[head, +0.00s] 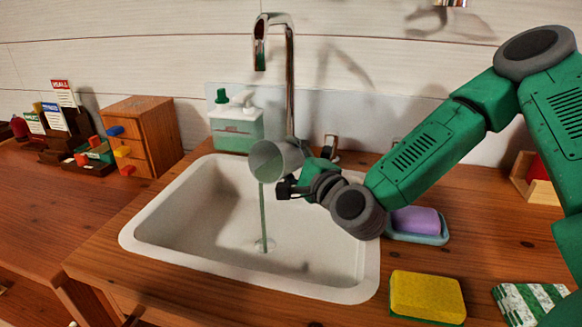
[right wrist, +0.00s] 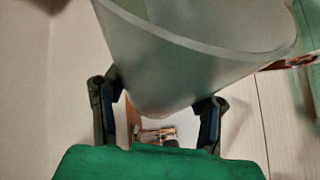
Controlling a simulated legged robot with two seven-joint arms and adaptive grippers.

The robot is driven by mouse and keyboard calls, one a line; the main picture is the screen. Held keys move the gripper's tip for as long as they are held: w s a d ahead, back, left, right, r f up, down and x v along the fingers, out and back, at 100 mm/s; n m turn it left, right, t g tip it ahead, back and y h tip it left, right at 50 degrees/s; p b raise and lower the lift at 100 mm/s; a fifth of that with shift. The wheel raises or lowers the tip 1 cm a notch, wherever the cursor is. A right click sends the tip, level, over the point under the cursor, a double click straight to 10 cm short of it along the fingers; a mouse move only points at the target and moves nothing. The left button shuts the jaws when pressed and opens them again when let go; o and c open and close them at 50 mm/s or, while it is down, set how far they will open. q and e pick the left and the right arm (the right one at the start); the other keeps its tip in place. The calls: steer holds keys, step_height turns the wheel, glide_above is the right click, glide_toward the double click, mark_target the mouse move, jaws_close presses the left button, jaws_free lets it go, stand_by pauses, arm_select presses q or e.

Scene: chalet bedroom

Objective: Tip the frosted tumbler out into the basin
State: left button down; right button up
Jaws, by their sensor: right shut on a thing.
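The frosted tumbler (head: 268,160) is a grey, translucent cup held over the basin (head: 180,216), tilted with its mouth toward the left and down. A thin green stream (head: 262,215) runs from its mouth to the drain area of the white basin. My right gripper (head: 290,187) is shut on the tumbler from its right side. In the right wrist view the tumbler (right wrist: 190,60) fills the upper middle, between the two dark fingers (right wrist: 158,105). My left gripper is not in view.
The chrome faucet (head: 290,80) rises just behind the tumbler. A soap caddy (head: 236,128) stands behind the basin. A purple soap bar (head: 416,220) on a dish and a yellow sponge (head: 427,292) lie to the right. A small wooden drawer unit (head: 150,130) stands at left.

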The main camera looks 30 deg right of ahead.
mark_target(288, 151)
steer(key=shift+s+a+r+n+t, duration=0.1)
steer(key=shift+a+r+n+t, duration=0.4)
steer(key=shift+r+n, duration=0.6)
steer(key=n, duration=0.1)
steer(key=r+n+t+y, duration=0.1)
steer(key=n, duration=0.1)
steer(key=shift+s+a+r+b, duration=0.2)
steer(key=shift+a+r+b, duration=0.1)
steer(key=shift+b, duration=0.05)
steer(key=shift+s+a+r+n, duration=0.15)
steer(key=shift+a+r+n, duration=0.25)
steer(key=shift+n, duration=0.5)
steer(key=shift+s+a+r+n+t+y+b, duration=0.15)
steer(key=shift+a+r+n+t+y+b, duration=0.2)
steer(key=shift+n, duration=0.35)
steer(key=shift+d+f+m, duration=0.25)
steer(key=shift+f+m, duration=0.3)
steer(key=shift+m, duration=0.45)
steer(key=shift+a, duration=0.1)
